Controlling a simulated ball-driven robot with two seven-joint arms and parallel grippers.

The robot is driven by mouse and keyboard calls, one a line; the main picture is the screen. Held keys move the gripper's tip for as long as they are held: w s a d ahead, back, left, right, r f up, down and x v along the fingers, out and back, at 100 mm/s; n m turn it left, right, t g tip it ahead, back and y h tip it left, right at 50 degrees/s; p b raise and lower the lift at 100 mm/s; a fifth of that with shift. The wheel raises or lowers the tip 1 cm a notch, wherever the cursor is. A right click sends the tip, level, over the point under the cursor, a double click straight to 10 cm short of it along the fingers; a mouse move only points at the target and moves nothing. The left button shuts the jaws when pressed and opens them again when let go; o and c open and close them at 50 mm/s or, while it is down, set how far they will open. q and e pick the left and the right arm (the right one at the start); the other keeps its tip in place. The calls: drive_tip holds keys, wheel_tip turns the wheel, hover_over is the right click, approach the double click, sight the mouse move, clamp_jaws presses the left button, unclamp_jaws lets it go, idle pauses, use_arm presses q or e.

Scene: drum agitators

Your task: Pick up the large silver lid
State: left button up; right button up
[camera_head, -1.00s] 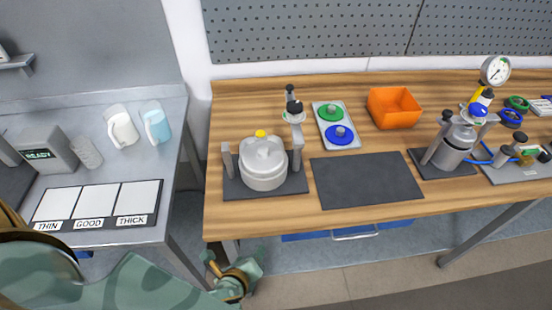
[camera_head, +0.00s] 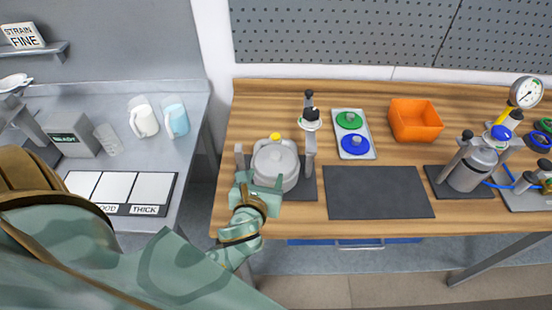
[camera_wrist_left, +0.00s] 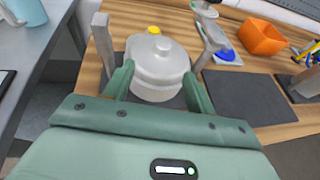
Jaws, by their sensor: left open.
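The large silver lid (camera_head: 277,156) sits on the squat silver pot (camera_head: 291,182) on a dark base plate at the left of the wooden bench. It also shows in the left wrist view as a pale round lid (camera_wrist_left: 155,58) with a small knob on top. My left gripper (camera_head: 260,181) is open at the near side of the pot, its fingers pointing toward it and overlapping its lower front. In the left wrist view the two green fingers (camera_wrist_left: 157,80) flank the pot; I cannot tell whether they touch it. My right gripper is not in view.
Grey posts (camera_head: 310,154) stand either side of the pot. A dark mat (camera_head: 380,192) lies to the right, with a tray of green and blue discs (camera_head: 365,121) and an orange bin (camera_head: 416,120) behind. A second vessel (camera_head: 472,168) stands further right.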

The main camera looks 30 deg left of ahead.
sight(275, 158)
use_arm(q)
drive_tip(key=x, duration=0.4)
drive_tip(key=b+x, duration=0.1)
drive_tip(key=x, duration=0.4)
drive_tip(key=shift+w+d, duration=0.15)
drive_tip(key=shift+w, duration=0.15)
drive_tip(key=shift+s+r, duration=0.1)
drive_tip(key=shift+c, duration=0.4)
clamp_jaws()
